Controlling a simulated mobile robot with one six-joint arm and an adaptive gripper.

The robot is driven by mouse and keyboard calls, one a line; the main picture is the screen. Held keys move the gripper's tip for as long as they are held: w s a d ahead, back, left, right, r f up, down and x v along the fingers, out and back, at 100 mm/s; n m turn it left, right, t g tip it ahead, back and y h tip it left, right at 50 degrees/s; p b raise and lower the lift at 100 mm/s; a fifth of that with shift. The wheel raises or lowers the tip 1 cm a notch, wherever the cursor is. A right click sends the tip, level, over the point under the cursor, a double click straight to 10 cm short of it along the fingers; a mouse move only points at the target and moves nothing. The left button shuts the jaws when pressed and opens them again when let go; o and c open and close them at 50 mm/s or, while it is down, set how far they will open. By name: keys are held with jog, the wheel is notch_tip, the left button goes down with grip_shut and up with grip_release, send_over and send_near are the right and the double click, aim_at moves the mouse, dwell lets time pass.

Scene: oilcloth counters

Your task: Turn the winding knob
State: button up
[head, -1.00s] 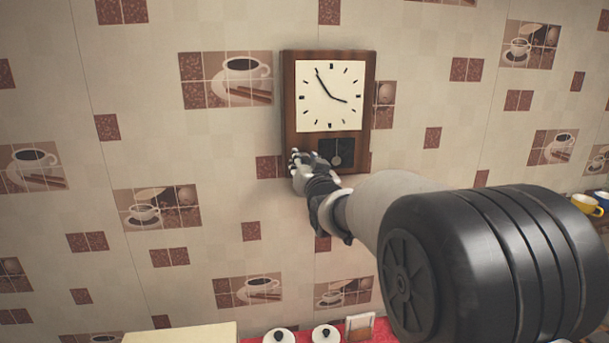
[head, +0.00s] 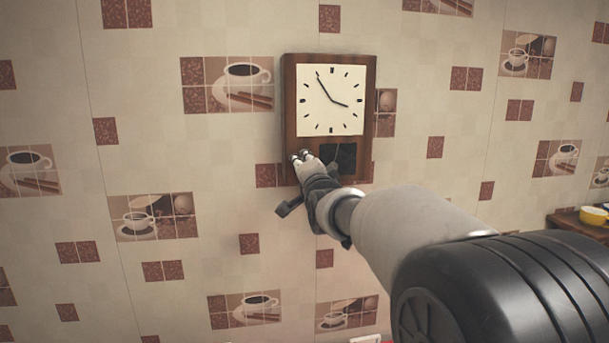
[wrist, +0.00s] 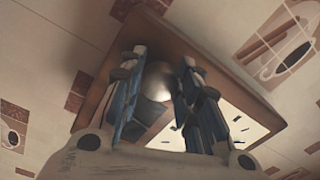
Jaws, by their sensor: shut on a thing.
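A wall clock (head: 289,110) in a brown wooden case hangs on the tiled wall, with a white face and a dark window below it. The wrist view shows the clock case (wrist: 225,75) from close below. A round, shiny metal winding knob (wrist: 157,88) sits between my two fingers there. My gripper (head: 303,157) is at the lower left of the clock front, and it also fills the wrist view (wrist: 160,72). It is shut on the knob.
The wall around the clock is flat and free. A counter edge with a yellow cup (head: 592,215) shows at the far right. My own arm covers the lower right of the head view.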

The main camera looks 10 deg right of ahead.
jog(key=shift+m+b, duration=0.55)
jog(key=shift+m, duration=0.65)
jog(key=shift+r, duration=0.1)
jog(key=o, duration=1.1)
jog(key=shift+c, duration=0.2)
jog(key=s, duration=1.2)
jog(key=shift+f, duration=0.25)
